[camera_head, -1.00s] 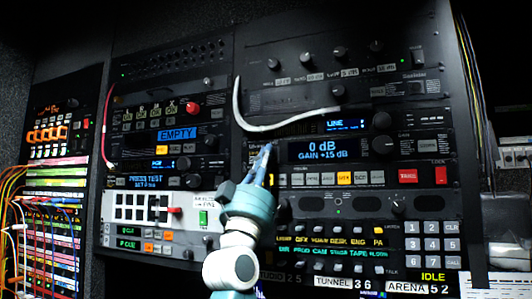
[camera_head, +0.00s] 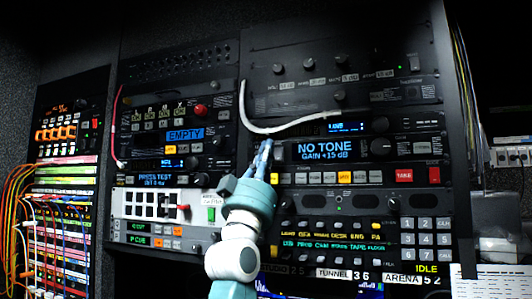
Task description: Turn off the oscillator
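The arm hides part of the panels below. My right gripper is not in view.
A white cable (camera_head: 290,129) loops across the front just above my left gripper. Patch cables (camera_head: 20,195) hang at far left. A keypad (camera_head: 427,238) is at lower right.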

